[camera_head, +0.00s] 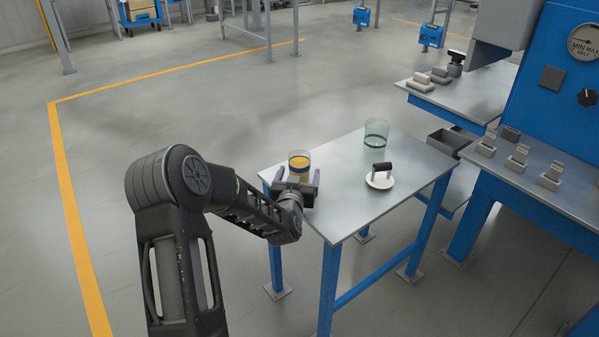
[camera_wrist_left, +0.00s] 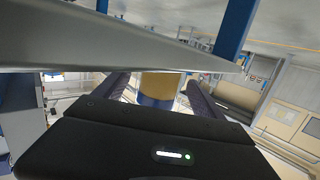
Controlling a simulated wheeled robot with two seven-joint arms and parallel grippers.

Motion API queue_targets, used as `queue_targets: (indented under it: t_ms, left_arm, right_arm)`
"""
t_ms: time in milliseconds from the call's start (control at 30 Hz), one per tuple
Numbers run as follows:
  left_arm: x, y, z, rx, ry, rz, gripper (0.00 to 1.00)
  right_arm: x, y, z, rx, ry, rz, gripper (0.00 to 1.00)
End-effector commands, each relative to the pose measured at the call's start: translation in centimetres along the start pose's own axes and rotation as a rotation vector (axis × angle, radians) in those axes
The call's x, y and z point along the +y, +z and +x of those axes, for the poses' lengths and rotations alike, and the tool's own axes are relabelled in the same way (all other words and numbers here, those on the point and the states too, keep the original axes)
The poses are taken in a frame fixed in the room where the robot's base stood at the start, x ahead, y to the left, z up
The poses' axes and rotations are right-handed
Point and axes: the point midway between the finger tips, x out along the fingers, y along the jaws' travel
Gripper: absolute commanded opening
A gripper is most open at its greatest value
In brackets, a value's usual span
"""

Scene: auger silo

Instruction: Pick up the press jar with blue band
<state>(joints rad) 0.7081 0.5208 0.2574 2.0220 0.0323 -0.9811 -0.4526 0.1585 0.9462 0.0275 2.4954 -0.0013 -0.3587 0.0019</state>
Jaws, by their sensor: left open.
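The press jar with blue band (camera_head: 299,160) is clear, with orange-yellow contents, and stands upright near the left end of the small metal table. My left gripper (camera_head: 298,174) is open at the near side of this jar, with one finger to its left and one to its right. The gripper body hides the jar's lower part. In the left wrist view the jar (camera_wrist_left: 157,88) shows between the two dark fingers; whether they touch it I cannot tell. My right gripper is not in view.
The table (camera_head: 345,216) also holds a clear jar with green band (camera_head: 376,134) and a white disc with a dark handle (camera_head: 380,176). A blue machine (camera_head: 560,75) with a shelf of small grey blocks stands at right. The table's front is bare.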

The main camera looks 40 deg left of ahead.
Motion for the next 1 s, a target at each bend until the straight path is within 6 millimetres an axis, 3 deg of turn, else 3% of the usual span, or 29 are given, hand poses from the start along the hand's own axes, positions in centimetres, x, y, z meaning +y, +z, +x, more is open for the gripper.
queue_targets:
  t_ms: [200,767,1000]
  left_arm:
    - [0.0,0.0,2.0,0.001,0.0,0.0,0.8]
    - [0.0,0.0,2.0,0.001,0.0,0.0,0.8]
    - [0.0,0.0,2.0,0.001,0.0,0.0,0.61]
  right_arm:
    - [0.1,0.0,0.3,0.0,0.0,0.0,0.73]
    - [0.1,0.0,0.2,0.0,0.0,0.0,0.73]
    - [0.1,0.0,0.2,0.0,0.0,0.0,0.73]
